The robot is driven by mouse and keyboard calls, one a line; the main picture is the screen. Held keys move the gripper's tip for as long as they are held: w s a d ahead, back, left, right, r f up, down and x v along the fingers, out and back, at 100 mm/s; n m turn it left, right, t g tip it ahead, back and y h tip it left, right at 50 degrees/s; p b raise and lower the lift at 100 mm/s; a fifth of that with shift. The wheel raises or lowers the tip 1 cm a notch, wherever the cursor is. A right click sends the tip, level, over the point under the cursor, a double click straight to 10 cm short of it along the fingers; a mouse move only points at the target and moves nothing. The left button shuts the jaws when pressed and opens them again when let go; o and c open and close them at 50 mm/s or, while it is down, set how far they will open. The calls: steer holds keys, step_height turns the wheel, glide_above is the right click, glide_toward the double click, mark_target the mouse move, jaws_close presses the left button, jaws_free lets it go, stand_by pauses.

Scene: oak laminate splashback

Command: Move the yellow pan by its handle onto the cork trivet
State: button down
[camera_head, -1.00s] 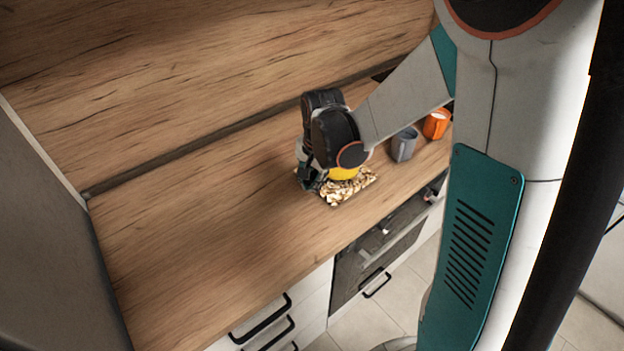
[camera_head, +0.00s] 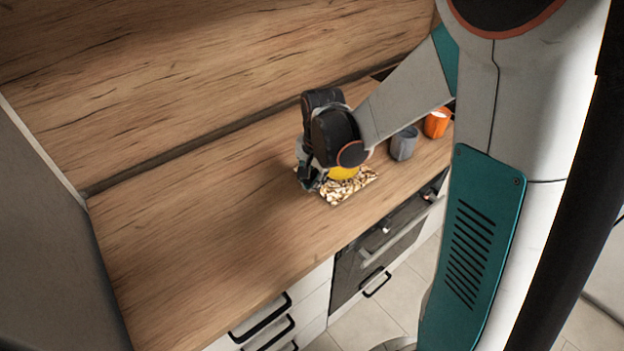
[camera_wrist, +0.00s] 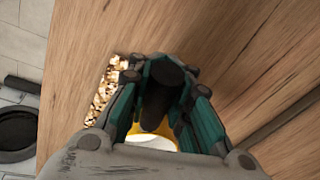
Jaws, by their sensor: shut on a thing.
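The yellow pan (camera_head: 343,173) shows in the head view as a small yellow patch below my wrist, over the trivet; the rest is hidden by my arm. In the wrist view its yellow rim and pale inside (camera_wrist: 152,142) show at the bottom. Its dark handle (camera_wrist: 160,98) lies between the teal fingers of my gripper (camera_wrist: 163,85), which is shut on it. The cork trivet (camera_head: 347,190), mottled brown and cream, lies on the counter under the pan; part of it shows left of the gripper in the wrist view (camera_wrist: 106,95). I cannot tell whether the pan touches it.
A grey mug (camera_head: 404,144) and an orange mug (camera_head: 437,123) stand to the right of my gripper on the wooden counter (camera_head: 200,240). The counter to the left is clear. An oven and drawers lie below the front edge; the splashback rises behind.

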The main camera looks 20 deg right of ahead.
steer(key=shift+f+b, duration=0.5)
steer(key=shift+f, duration=0.05)
stand_by(0.4)
steer(key=c, duration=1.4)
jaws_free()
steer(key=shift+o, duration=0.2)
steer(key=shift+s+a, duration=0.1)
steer(key=shift+s+a, duration=1.05)
steer(key=shift+a, duration=0.3)
steer(key=shift+s+a, duration=1.05)
steer(key=shift+a, duration=0.3)
step_height(320, 180, up, 7)
steer(key=p, duration=0.5)
